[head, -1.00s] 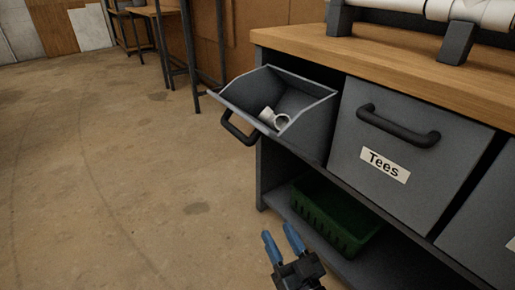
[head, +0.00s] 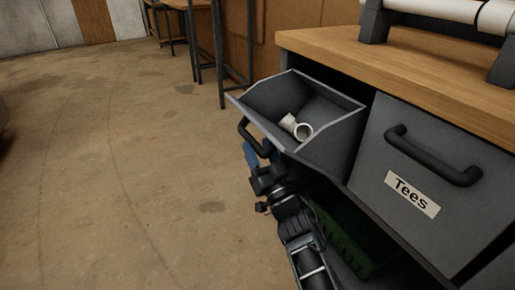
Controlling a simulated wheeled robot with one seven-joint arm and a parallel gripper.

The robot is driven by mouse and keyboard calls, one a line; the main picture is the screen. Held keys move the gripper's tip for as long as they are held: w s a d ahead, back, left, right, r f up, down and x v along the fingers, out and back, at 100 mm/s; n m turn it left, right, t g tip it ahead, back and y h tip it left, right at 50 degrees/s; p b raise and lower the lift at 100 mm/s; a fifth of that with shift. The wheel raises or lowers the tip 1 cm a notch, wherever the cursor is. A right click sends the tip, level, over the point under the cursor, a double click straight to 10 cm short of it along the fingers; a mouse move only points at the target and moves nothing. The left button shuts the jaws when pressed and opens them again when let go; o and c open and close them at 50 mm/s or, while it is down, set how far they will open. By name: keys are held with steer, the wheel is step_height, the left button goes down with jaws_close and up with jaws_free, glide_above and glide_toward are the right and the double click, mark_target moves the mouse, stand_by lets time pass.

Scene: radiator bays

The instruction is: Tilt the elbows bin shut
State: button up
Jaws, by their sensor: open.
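A grey bin (head: 345,130) at the left end of the bench is tilted open, its top leaning out. A white pipe fitting (head: 297,127) lies inside it. The bin's front face and any label are hidden from this angle. Its dark handle (head: 247,138) sticks out at the front left. My gripper (head: 258,153) is open, its blue fingers just below the handle and beside the bin's front. The fingers are partly hidden, and I cannot tell whether they touch the handle.
A closed bin labelled Tees (head: 410,197) stands to the right, its handle (head: 433,158) sticking out. A green crate (head: 345,245) sits on the lower shelf. The wooden bench top (head: 400,70) lies above. The floor to the left is clear.

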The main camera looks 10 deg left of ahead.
steer(key=shift+w+a+r, duration=0.25)
steer(key=shift+w+a, duration=0.1)
steer(key=shift+w, duration=0.15)
jaws_close()
stand_by(0.3)
